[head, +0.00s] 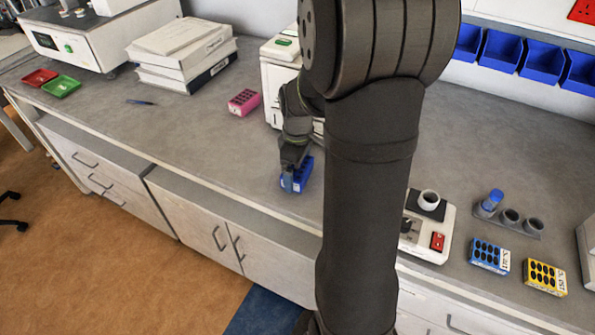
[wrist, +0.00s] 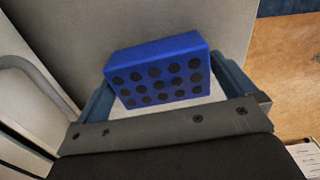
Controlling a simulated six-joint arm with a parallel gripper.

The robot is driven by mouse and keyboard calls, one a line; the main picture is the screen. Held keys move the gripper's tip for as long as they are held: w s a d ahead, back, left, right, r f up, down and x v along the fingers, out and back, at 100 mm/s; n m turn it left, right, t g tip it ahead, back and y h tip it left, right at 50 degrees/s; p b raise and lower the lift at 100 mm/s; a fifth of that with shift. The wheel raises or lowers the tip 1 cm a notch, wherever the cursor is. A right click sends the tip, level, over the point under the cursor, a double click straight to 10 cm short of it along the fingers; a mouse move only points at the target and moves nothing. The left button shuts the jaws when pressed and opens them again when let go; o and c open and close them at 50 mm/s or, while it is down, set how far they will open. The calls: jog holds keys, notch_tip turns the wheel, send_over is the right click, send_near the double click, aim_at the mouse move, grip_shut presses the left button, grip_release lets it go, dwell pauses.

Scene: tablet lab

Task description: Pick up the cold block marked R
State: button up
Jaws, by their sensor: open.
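A blue block (wrist: 158,72) with rows of dark round holes sits between the two fingers of my gripper (wrist: 160,80) in the wrist view. The fingers are open on either side of it. I cannot tell whether either finger touches it. In the head view this blue block (head: 304,176) is on the bench near its front edge, partly hidden by my gripper (head: 292,180). I see no readable letter R on it. A pink block (head: 244,101), a lighter blue block (head: 489,256) and a yellow block (head: 545,277) also stand on the bench; their marks are too small to read surely.
A white machine (head: 278,85) stands behind my gripper. To the right are a device with a white cup (head: 429,200) and a grey tube rack (head: 508,219). Books (head: 182,60) and red and green trays (head: 61,86) are at the left. The bench between is mostly clear.

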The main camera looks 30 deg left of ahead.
jog(key=shift+f, duration=0.15)
jog(key=c, duration=0.9)
jog(key=shift+o, duration=0.2)
